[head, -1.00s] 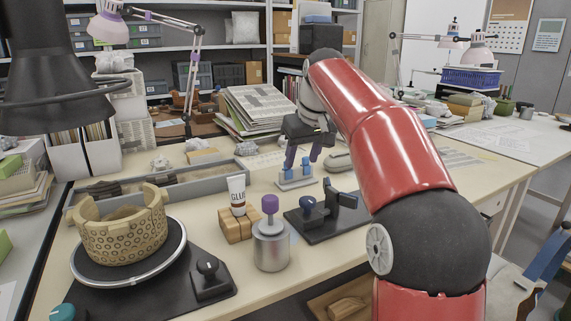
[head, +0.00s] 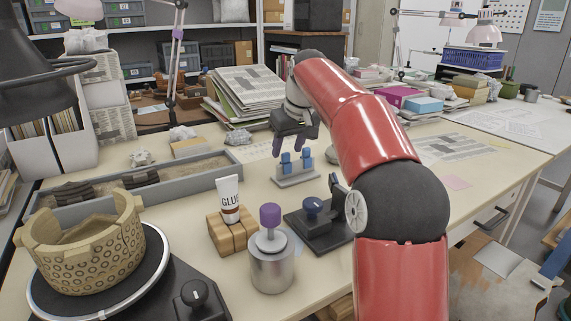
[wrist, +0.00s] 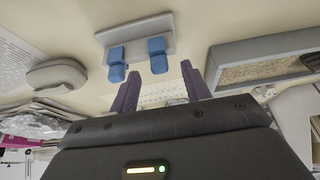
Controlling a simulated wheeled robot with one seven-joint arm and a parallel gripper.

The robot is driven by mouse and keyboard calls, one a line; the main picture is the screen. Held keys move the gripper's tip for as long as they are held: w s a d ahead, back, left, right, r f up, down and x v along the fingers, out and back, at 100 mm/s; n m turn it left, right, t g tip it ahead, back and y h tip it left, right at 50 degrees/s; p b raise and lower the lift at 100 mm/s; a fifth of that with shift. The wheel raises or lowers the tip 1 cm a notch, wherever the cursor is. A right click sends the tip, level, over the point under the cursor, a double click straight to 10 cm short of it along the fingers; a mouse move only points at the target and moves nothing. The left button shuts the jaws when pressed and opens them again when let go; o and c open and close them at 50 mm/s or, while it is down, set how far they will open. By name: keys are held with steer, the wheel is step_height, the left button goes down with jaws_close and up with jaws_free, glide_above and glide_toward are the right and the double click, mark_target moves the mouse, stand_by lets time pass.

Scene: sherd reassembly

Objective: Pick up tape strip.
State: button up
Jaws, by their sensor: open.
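A small grey holder (head: 297,180) with two upright blue tabs, the left one (head: 286,164) and the right one (head: 306,160), stands on the table in the head view. The tabs look like the tape strips, but I cannot be sure. The holder also shows at the top of the wrist view (wrist: 135,38), with a blue tab (wrist: 157,55) pointing towards me. My gripper (head: 290,150) is open and empty, with its purple fingers just above and behind the tabs in the head view.
A sand tray (head: 130,190) and a patterned pot (head: 85,250) are at left.

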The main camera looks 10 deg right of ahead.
mark_target(287, 154)
steer(key=shift+x, duration=1)
steer(key=c, duration=0.8)
steer(key=shift+r, duration=0.1)
step_height(287, 154, up, 9)
steer(key=shift+w+f+p, duration=0.1)
steer(key=shift+p, duration=0.85)
steer(key=shift+r, duration=0.55)
